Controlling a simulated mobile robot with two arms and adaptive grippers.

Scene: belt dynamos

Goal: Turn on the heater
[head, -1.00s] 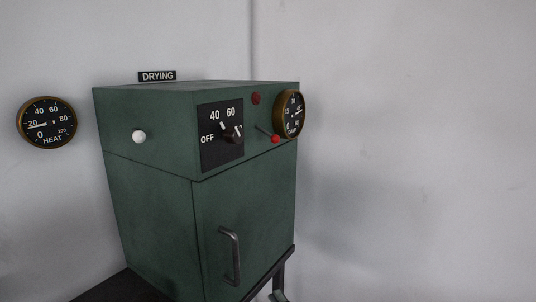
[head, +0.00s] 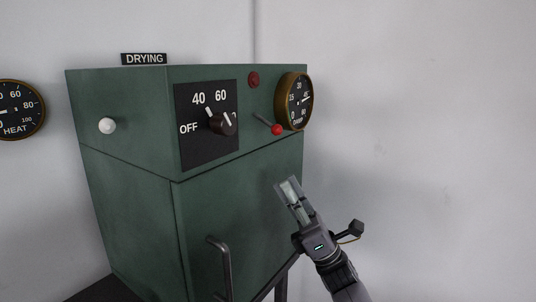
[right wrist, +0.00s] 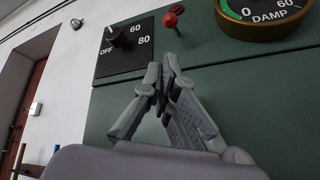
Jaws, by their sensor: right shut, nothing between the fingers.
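The green drying heater cabinet (head: 240,210) stands against the wall. Its front has a black dial plate with OFF, 40 and 60 marks around a dark knob (head: 222,124); the knob also shows in the right wrist view (right wrist: 122,39). I cannot tell its exact setting. Right of it is a lever with a red ball (head: 277,130), also in the right wrist view (right wrist: 169,20). A dark red lamp (head: 254,79) sits above. My right gripper (head: 288,186) is shut and empty, below the lever, apart from it; its closed fingertips show in the right wrist view (right wrist: 160,75).
A DAMP gauge (head: 295,101) sticks out at the cabinet's right edge. A door handle (head: 222,268) is below the dial. A white knob (head: 107,126) is on the left side, and a HEAT gauge (head: 17,110) hangs on the wall. The space right of the cabinet is open.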

